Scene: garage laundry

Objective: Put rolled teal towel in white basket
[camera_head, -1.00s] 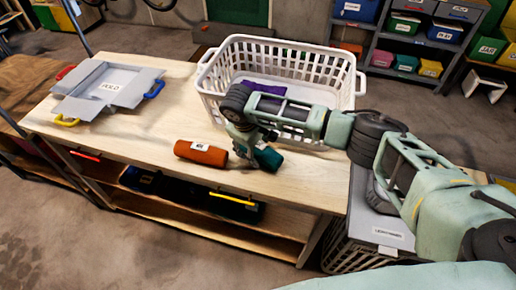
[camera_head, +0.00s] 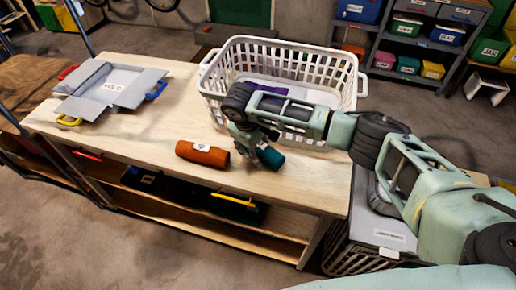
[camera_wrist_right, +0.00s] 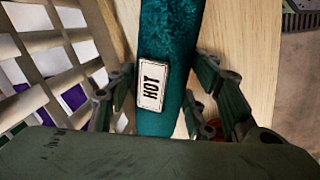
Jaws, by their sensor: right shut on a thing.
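The rolled teal towel (camera_head: 270,157) is at the front of the wooden table, partly hidden behind my right gripper (camera_head: 254,152). In the right wrist view the teal towel (camera_wrist_right: 165,60) runs between the fingers of my right gripper (camera_wrist_right: 165,105), with a white "HOT" label showing. The right gripper is shut on the towel. I cannot tell whether the towel touches the table. The white basket (camera_head: 345,72) stands on the table just behind the gripper, with purple cloth (camera_head: 267,89) inside. Its slatted side (camera_wrist_right: 50,60) fills the left of the wrist view. My left gripper is not in view.
A rolled orange towel (camera_head: 203,154) lies left of my right gripper. A grey folding board (camera_head: 100,88) lies at the table's far left. The table between them is bare. A labelled hamper (camera_head: 385,236) stands right of the table, under my right arm.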

